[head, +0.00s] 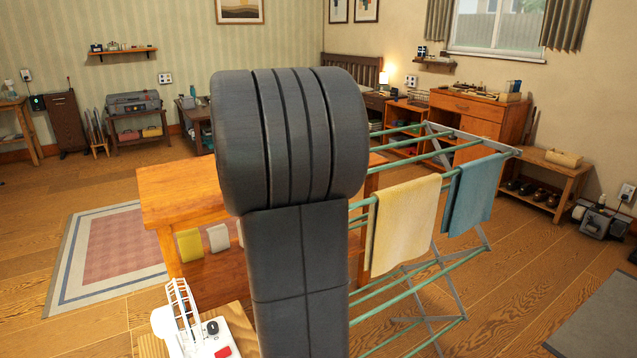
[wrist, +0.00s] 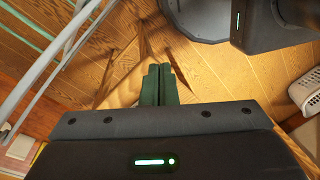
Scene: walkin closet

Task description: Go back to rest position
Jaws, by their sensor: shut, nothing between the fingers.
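My gripper (wrist: 158,72) shows in the wrist view as two dark green fingers side by side. They are shut and hold nothing. In the head view my dark grey arm stands upright across the middle of the picture, and the gripper itself is hidden.
A drying rack (head: 402,283) with a yellow towel (head: 402,222) and a blue towel (head: 478,192) stands right of my arm. A wooden table (head: 180,190) is behind it. A white device (head: 205,335) is at the lower left. Floor past the rug (head: 72,262) is clear.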

